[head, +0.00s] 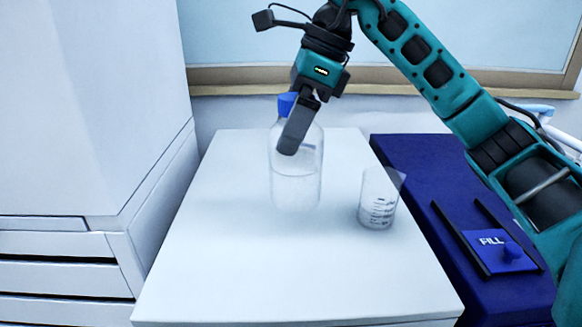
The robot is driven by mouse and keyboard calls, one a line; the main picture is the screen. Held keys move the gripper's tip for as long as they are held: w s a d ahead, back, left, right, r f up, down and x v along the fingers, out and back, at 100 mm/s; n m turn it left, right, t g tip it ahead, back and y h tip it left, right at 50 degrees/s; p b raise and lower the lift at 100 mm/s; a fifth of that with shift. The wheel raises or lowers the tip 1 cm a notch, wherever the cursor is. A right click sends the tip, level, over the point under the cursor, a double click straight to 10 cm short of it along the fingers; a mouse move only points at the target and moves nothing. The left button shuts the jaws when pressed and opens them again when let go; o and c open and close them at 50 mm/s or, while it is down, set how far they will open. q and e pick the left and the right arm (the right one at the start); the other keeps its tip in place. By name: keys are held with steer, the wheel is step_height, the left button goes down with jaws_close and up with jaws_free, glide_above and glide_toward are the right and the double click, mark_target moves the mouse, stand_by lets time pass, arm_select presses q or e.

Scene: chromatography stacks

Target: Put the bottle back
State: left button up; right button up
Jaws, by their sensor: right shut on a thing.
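A clear bottle (297,185) with a blue cap (286,104) stands upright, or nearly so, at the white cabinet top. It is partly filled with clear liquid. My right gripper (291,140) reaches down from above and is shut on the bottle near its neck and shoulder. One dark finger covers part of the bottle's front, and the other finger is hidden. I cannot tell whether the bottle's base touches the surface. My left gripper is not in view.
A clear beaker (378,205) with dark markings stands to the right of the bottle on the white top (230,270). A blue surface (400,150) further right holds a "FILL" plate (492,243) between dark rails. A tall white unit (85,110) stands left. The front of the white top is clear.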

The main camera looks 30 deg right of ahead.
mark_target(291, 160)
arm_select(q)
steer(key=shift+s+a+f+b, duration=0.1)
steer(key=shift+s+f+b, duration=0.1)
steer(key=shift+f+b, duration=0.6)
arm_select(e)
steer(key=shift+f, duration=2.9)
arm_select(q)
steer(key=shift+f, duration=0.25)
arm_select(e)
steer(key=shift+f, duration=0.15)
steer(key=o, duration=1.8)
steer(key=shift+f, duration=0.1)
